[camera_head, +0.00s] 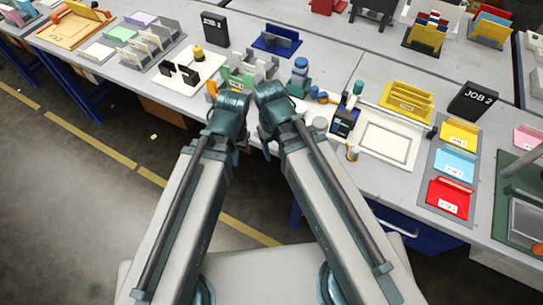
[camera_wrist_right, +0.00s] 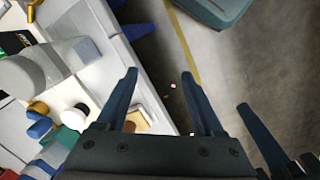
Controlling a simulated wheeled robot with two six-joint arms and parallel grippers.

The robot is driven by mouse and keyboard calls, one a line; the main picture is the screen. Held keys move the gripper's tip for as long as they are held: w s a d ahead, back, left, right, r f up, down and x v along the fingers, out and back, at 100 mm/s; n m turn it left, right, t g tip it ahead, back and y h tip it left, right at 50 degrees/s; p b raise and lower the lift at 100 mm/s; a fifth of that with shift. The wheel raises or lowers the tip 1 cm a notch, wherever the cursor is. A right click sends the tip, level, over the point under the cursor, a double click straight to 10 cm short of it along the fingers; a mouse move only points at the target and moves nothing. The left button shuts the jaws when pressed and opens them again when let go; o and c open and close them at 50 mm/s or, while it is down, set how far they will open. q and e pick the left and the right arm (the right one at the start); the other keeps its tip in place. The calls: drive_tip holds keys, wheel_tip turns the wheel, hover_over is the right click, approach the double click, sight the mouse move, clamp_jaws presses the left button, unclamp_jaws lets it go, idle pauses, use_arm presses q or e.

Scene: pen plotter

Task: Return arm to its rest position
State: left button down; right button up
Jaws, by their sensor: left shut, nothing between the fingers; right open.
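The pen plotter's white bed (camera_head: 408,160) lies right of centre on the bench in the head view, with a sheet on it. A dark carriage (camera_head: 344,122) stands at the bed's left side. A rail runs behind the bed. My left gripper (camera_head: 238,152) and my right gripper (camera_head: 266,148) hang at the bench's front edge, left of the plotter, largely hidden by my forearms. In the right wrist view, my right gripper's fingers (camera_wrist_right: 158,76) are apart with nothing between them. My left gripper is shut and empty.
Yellow, blue and red trays (camera_head: 450,194) stand right of the plotter beside a black JOB 2 sign (camera_head: 473,101). A blue-capped bottle (camera_head: 299,77) and small parts stand behind my wrists. Card holders (camera_head: 150,45) fill the left bench. The floor (camera_head: 70,190) in front is clear.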

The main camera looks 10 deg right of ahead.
drive_tip(key=shift+s+a+f, duration=0.1)
drive_tip(key=shift+s+a, duration=0.1)
drive_tip(key=shift+s, duration=0.05)
drive_tip(key=shift+s+a+m, duration=0.35)
drive_tip(key=shift+s+m, duration=0.25)
drive_tip(key=shift+s, duration=0.2)
idle(0.7)
